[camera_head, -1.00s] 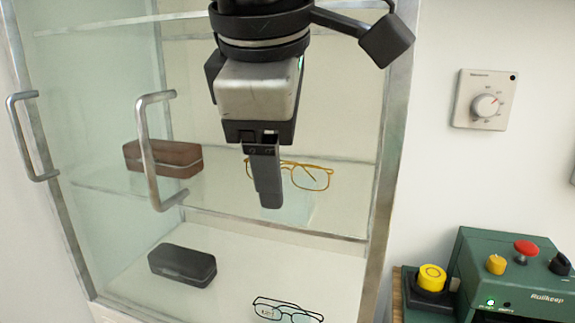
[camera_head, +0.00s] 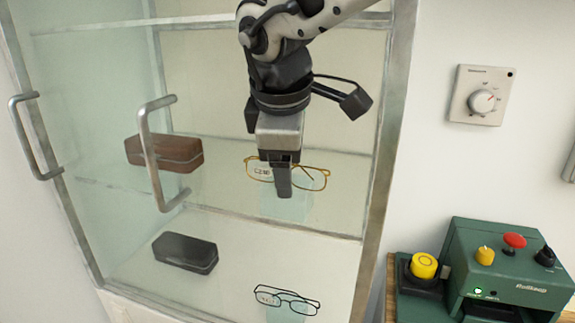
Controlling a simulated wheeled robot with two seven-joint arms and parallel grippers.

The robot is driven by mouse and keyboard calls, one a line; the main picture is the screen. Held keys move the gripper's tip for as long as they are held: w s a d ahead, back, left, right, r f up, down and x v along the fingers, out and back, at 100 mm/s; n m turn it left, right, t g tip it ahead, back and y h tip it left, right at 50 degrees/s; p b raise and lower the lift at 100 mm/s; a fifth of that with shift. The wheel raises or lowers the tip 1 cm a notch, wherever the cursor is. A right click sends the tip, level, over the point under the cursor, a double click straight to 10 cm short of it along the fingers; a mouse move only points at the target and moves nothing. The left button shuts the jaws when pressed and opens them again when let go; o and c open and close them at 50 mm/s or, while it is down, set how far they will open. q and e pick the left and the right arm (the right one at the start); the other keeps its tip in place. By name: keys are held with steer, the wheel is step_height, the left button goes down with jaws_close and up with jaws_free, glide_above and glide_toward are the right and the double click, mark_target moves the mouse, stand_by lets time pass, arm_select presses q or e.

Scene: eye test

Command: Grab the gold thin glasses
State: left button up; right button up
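The gold thin glasses (camera_head: 312,180) stand on a small pale pad (camera_head: 297,208) on the middle shelf of the glass cabinet. My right gripper (camera_head: 283,194) points down at the glasses and covers part of their middle. It is seen edge-on, so I cannot tell whether its fingers are apart or whether they touch the frame. My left gripper is not in view.
A brown case (camera_head: 172,154) shares the shelf. A dark case (camera_head: 185,252) and black glasses (camera_head: 287,299) are on the level below. Door handles (camera_head: 150,155) stick out at left. A green control box (camera_head: 520,262) stands at right.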

steer(key=c, duration=0.8)
steer(key=shift+s+r, duration=0.1)
steer(key=shift+r, duration=0.2)
steer(key=c, duration=0.5)
steer(key=shift+w+f, duration=0.25)
steer(key=shift+w, duration=0.1)
steer(key=shift+s, duration=0.2)
steer(key=shift+r, duration=0.1)
